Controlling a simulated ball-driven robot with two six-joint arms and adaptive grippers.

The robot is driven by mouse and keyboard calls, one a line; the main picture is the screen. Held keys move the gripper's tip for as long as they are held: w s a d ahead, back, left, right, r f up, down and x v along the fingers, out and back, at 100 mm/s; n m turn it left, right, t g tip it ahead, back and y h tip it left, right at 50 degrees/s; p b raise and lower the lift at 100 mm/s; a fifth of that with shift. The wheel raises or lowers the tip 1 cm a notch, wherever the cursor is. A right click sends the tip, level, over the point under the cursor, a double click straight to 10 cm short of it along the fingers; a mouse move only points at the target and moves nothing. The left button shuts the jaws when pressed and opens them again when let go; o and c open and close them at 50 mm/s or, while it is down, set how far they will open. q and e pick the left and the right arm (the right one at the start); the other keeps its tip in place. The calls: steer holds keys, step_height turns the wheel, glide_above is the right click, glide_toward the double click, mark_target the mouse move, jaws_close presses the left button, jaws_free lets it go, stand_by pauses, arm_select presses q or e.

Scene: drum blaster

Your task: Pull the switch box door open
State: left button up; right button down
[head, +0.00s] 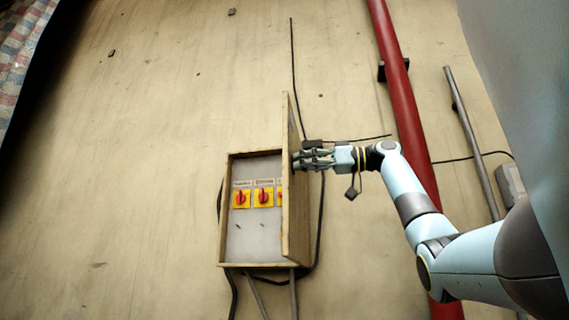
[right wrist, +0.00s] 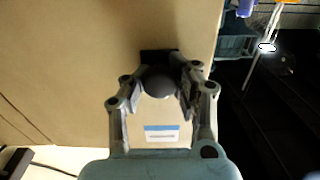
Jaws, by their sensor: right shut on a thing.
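The switch box (head: 227,210) is fixed to the wall in the middle of the head view. Its wooden door (head: 290,225) stands swung well out from the box, hinged on the right side, and shows nearly edge-on. My right gripper (head: 301,160) is at the door's outer face, to the right of it. In the right wrist view my right gripper (right wrist: 160,82) is shut on a dark round knob (right wrist: 157,84) on the door (right wrist: 60,80). The knob is partly hidden in the head view. My left gripper is not in view.
Red and yellow rotary switches (head: 241,199) show inside the box; the door partly hides the rightmost one. A red pipe (head: 401,90) and a grey pipe (head: 470,140) run down the wall at right. Dark cables (head: 320,220) hang beside the box.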

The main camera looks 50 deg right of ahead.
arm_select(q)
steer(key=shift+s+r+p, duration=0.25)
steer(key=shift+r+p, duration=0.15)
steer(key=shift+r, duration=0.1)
arm_select(e)
steer(key=shift+s+d+n+g+y, duration=0.5)
steer(key=shift+s+d+n+y, duration=0.2)
steer(key=shift+s+d+y, duration=0.4)
steer(key=shift+a, duration=0.1)
steer(key=c, duration=1)
jaws_free()
steer(key=shift+s, duration=0.1)
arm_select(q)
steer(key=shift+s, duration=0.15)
arm_select(e)
steer(key=v, duration=1.2)
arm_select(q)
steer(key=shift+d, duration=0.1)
arm_select(e)
steer(key=shift+r, duration=0.1)
